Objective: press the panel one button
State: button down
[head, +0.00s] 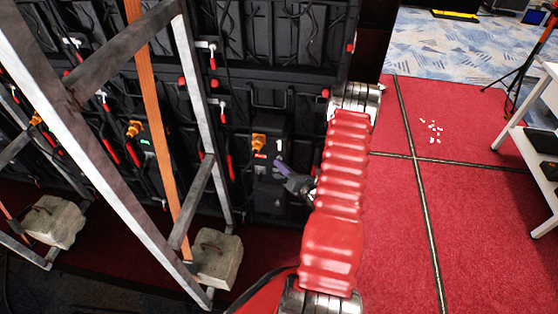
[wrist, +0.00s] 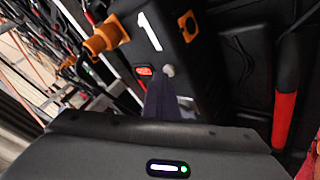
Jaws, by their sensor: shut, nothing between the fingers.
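Panel one is a black box with a white "1" (wrist: 149,31) on it in the wrist view. It also shows in the head view (head: 267,178) at the lower back of the video wall. A small round whitish button (wrist: 168,71) sits on its face beside a red-lit switch (wrist: 144,71). My gripper (head: 279,165) reaches the front of this box, fingers shut and empty. In the wrist view its purple-grey fingers (wrist: 161,84) end just below the button. I cannot tell whether they touch it.
An orange plug (wrist: 107,36) juts from the panel's left. A slanted metal frame (head: 110,150) and concrete weights (head: 215,260) stand left of my arm. Another box with a green light (head: 145,141) is further left. Red carpet (head: 390,240) is open at right, before a white table (head: 535,140).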

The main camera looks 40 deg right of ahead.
dwell(0.4)
jog(key=shift+s+a, duration=0.5)
jog(key=shift+a, duration=0.1)
jog(key=shift+s+a, duration=0.8)
jog(key=shift+a, duration=0.2)
jog(key=shift+s+a, duration=0.75)
jog(key=shift+a, duration=0.25)
